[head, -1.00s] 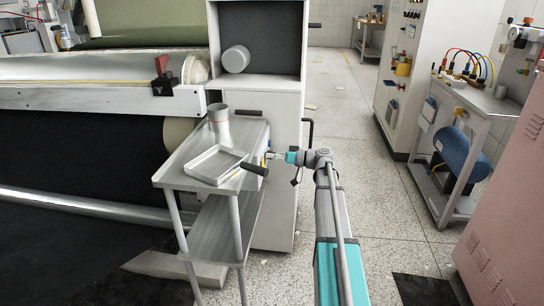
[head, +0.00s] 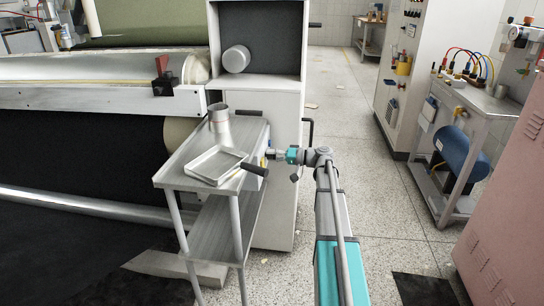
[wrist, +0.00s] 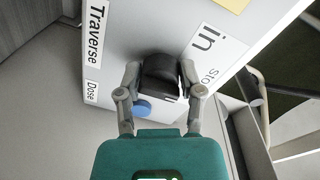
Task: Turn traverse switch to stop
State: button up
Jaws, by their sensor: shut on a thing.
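The traverse switch (wrist: 160,76) is a black knob on a pale panel (wrist: 120,50), seen in the wrist view. A label reading "Traverse" (wrist: 95,32) is to its left. A label reading "in" and "sto", its end cut off by the picture, (wrist: 212,52) is to its right. My gripper (wrist: 160,82) has a finger on each side of the knob and is shut on it. The knob's pointer direction is hard to tell. In the head view my gripper (head: 272,155) is at the cabinet side behind the cart, and the knob is hidden there.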

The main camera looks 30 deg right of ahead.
jog(key=shift+a, duration=0.1)
jog(key=o, duration=1.1)
jog(key=shift+n, duration=0.5)
